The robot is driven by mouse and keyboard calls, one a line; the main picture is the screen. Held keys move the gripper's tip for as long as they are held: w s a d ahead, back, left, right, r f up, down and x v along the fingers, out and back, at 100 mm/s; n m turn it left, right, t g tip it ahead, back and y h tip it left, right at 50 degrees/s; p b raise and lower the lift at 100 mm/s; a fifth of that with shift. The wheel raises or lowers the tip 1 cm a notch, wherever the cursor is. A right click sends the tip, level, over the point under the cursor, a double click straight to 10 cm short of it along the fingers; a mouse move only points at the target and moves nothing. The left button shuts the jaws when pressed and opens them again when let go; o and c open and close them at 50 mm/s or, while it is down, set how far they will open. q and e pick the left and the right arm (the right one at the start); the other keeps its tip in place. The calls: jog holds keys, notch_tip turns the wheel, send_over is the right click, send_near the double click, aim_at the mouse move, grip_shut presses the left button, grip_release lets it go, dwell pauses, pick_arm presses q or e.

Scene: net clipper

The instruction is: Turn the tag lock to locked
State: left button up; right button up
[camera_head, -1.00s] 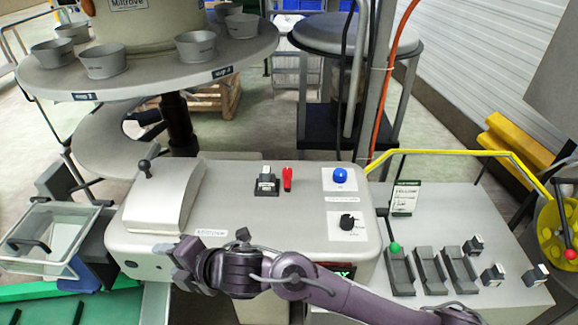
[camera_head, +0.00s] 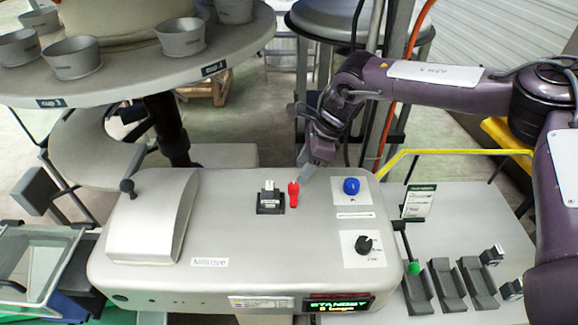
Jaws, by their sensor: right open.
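The console (camera_head: 220,240) has a black block with a white tag (camera_head: 268,198) on its top. Right beside it stands a small red lever (camera_head: 293,194), upright in the picture, which appears to be the tag lock. My right gripper (camera_head: 307,165) is open and empty. It reaches in from the right, over the back edge of the console, with its fingertips close behind and slightly right of the red lever. I cannot tell whether they touch it. My left gripper is not in view.
A blue button (camera_head: 351,186) and a black knob (camera_head: 364,244) are to the right of the lever. A raised cover with a handle (camera_head: 153,217) is at left. The display (camera_head: 339,304) reads STANDBY. A round table with cups (camera_head: 130,75) stands behind.

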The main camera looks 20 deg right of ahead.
aim_at(294, 185)
jog(key=f, duration=0.1)
jog(key=f+p, duration=0.1)
jog(key=a+f+p, duration=0.1)
jog(key=shift+s, duration=0.4)
jog(key=shift+w+p+x, duration=0.15)
jog(key=shift+p+x, duration=0.05)
jog(key=shift+x, duration=0.4)
jog(key=shift+w+p+x, duration=0.15)
jog(key=shift+x, duration=0.4)
jog(key=shift+f, duration=0.3)
jog(key=c, duration=1)
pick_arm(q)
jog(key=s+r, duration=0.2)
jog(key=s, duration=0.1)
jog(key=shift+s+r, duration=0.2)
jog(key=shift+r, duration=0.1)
